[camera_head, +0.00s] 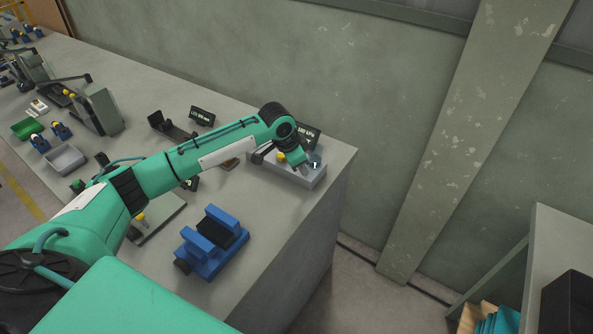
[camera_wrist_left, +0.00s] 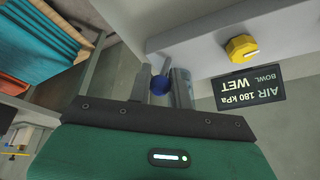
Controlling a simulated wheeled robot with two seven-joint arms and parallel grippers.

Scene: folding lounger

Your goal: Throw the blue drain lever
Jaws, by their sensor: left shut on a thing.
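The blue drain lever shows in the left wrist view as a round blue knob (camera_wrist_left: 160,85) between the two grey fingers of my left gripper (camera_wrist_left: 162,90). The gripper is shut on it. In the head view my left gripper (camera_head: 306,164) is at the right end of the grey box (camera_head: 311,181), near the bench corner. The lever is mostly hidden there by the fingers. A yellow knob (camera_wrist_left: 241,47) sits on the same box; it also shows in the head view (camera_head: 281,157). A black display (camera_wrist_left: 251,88) reads "AIR 180 kPa, BOWL WET", upside down. My right gripper is out of view.
The bench (camera_head: 285,225) ends just right of the box. A blue fixture (camera_head: 212,243) stands nearer me. Another black display (camera_head: 202,116) and several bins and devices stand farther left. A wall rises behind. A shelf with teal cloth (camera_head: 503,322) is at lower right.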

